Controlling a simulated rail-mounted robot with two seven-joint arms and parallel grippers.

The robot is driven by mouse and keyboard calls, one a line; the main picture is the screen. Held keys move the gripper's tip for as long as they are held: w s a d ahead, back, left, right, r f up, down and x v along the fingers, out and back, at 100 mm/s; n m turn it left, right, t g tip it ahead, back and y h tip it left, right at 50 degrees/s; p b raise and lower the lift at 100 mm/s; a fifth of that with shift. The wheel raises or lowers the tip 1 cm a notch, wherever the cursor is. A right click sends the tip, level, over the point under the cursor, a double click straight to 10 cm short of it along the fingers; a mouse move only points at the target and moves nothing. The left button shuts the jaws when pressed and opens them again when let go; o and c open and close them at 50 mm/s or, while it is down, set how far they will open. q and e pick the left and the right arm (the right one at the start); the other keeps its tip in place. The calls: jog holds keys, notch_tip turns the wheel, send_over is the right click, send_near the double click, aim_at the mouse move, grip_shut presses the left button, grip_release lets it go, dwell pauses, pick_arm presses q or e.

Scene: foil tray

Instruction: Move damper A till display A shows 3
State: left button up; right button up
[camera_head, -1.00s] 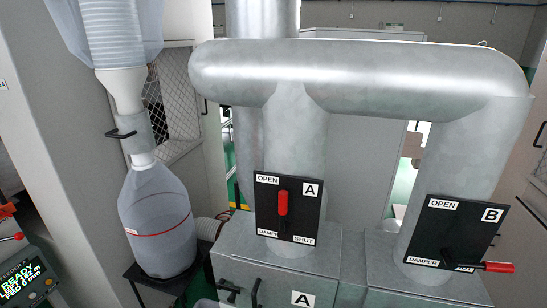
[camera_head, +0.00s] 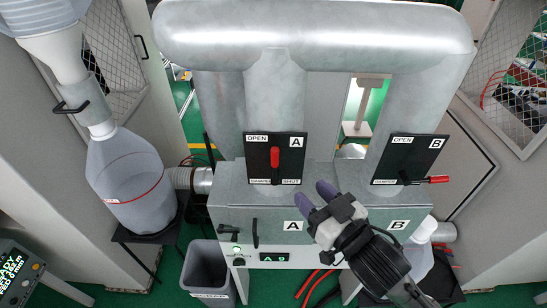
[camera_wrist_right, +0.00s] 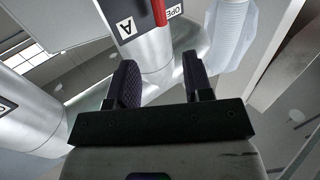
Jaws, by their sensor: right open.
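Damper A has a black plate (camera_head: 260,170) marked OPEN at top and SHUT at bottom, on the left vertical duct. Its red handle (camera_head: 274,158) stands upright. The handle's end also shows at the top edge of the right wrist view (camera_wrist_right: 159,12). Display A (camera_head: 274,257) is a small dark panel with green characters on the cabinet front; I cannot read them surely. My right gripper (camera_head: 316,190) is open and empty, below and right of the damper A plate, apart from it. In the right wrist view the gap between its fingers (camera_wrist_right: 161,82) is empty. My left gripper is out of view.
Damper B (camera_head: 408,160) is to the right, its red handle turned sideways to the right. The grey cabinet (camera_head: 235,220) carries black handles. A clear collection bag (camera_head: 130,185) hangs at left, and a grey bin (camera_head: 208,270) stands on the floor.

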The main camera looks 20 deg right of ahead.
aim_at(277, 158)
jog(key=x, duration=1.1)
jog(key=shift+w+p, duration=0.35)
jog(key=shift+w+a, duration=0.2)
jog(key=shift+w, duration=0.25)
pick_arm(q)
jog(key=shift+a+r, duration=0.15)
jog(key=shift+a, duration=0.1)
pick_arm(e)
jog(key=shift+w, duration=0.2)
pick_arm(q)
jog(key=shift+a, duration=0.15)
pick_arm(e)
grip_shut()
